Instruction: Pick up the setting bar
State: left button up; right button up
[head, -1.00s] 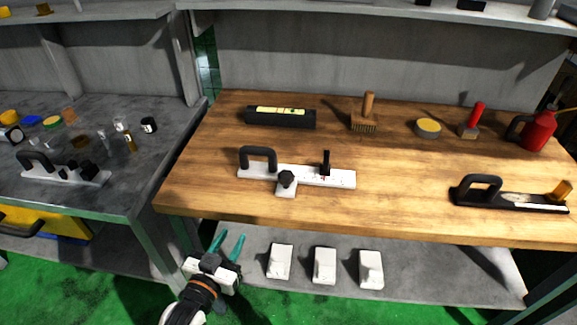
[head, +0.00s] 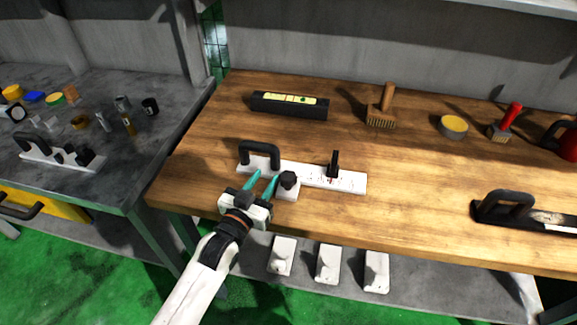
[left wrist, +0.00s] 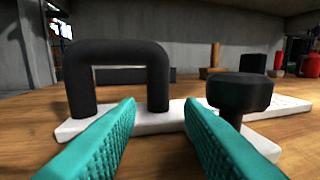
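The setting bar, a white flat bar (head: 312,176) with a black arched handle (head: 260,153), a black knob (head: 289,180) and a small upright black post (head: 333,163), lies on the wooden table. In the left wrist view, the handle (left wrist: 118,52) stands ahead and slightly left, the knob (left wrist: 239,92) to the right. My left gripper (head: 265,177), with teal fingers, is at the table's front edge, just short of the handle. In the left wrist view, its fingertips (left wrist: 160,105) are apart with nothing gripped between them. My right gripper is not in view.
A black level (head: 289,105), a brush (head: 381,108), a round tin (head: 453,126) and a red-handled brush (head: 507,122) stand farther back. A black handled tool (head: 510,208) lies at right. A similar white bar (head: 62,158) is on the grey table. White blocks (head: 328,264) sit on the lower shelf.

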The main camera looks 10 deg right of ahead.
aim_at(273, 163)
pick_arm(q)
jog(key=shift+r+p+x, duration=0.2)
jog(key=shift+x, duration=1.2)
jog(key=shift+r+p+x, duration=0.2)
jog(key=shift+x, duration=1.15)
jog(key=shift+a, duration=0.1)
grip_shut()
jog(key=shift+r, duration=0.15)
